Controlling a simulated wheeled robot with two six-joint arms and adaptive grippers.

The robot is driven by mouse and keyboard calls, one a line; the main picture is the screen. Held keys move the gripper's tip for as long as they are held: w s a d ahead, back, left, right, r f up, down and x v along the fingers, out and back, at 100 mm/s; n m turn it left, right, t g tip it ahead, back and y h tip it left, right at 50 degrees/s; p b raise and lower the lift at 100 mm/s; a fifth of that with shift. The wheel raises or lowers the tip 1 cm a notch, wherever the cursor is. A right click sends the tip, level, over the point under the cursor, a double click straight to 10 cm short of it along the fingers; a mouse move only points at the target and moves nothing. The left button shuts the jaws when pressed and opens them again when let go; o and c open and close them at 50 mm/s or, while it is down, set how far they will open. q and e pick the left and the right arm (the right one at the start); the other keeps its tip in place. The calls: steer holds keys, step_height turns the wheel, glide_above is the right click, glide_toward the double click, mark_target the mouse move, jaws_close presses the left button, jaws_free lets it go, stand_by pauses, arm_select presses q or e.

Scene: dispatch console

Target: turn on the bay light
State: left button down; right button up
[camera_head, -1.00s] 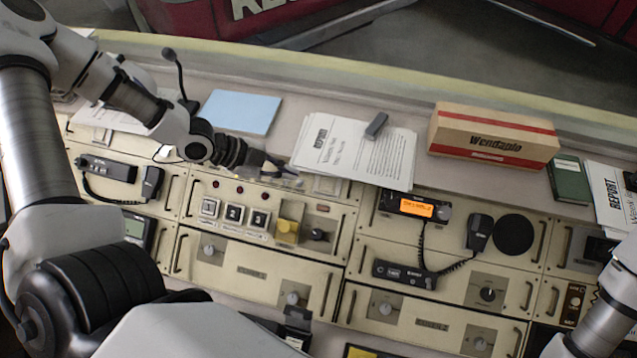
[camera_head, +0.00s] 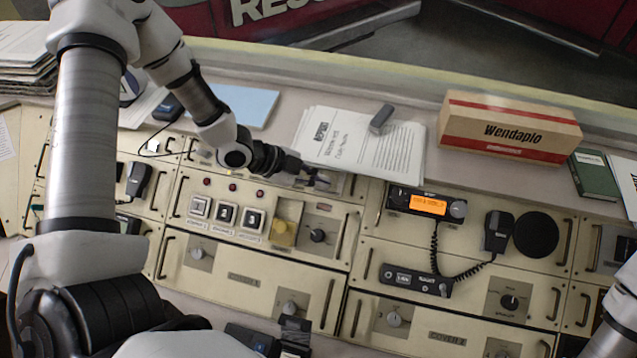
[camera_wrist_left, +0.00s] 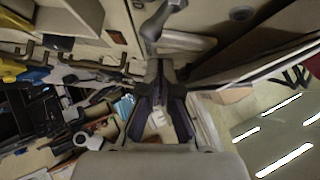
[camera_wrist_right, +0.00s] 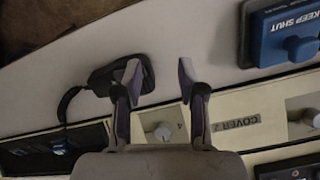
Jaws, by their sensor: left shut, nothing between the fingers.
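My left gripper (camera_head: 318,182) is shut and empty, held at the upper edge of the control panel (camera_head: 190,232). Its wrist hides part of that edge, and I cannot tell whether the tips touch anything. Below it are a black knob (camera_head: 318,236) and a yellow cover or block (camera_head: 282,232). Three numbered square buttons (camera_head: 226,215) are to the left, with small red lamps above. No label reading bay light is legible. In the left wrist view the left fingers (camera_wrist_left: 160,72) are together near a grey lever-like part (camera_wrist_left: 155,22). My right gripper (camera_wrist_right: 157,75) is open and empty.
Papers (camera_head: 345,145) with a dark grey object, a Wendaplo box (camera_head: 510,128) and a green book (camera_head: 594,175) lie on the shelf behind. A radio (camera_head: 425,203) with a corded microphone is to the right. A blue KEEP SHUT cover (camera_wrist_right: 290,35) shows in the right wrist view.

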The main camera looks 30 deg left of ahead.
arm_select(q)
steer(key=shift+f, duration=0.2)
arm_select(e)
steer(key=shift+f, duration=0.15)
arm_select(q)
steer(key=shift+w+r+p, duration=0.1)
steer(key=shift+r+p, duration=0.6)
steer(key=shift+r, duration=0.1)
arm_select(e)
steer(key=shift+r, duration=0.85)
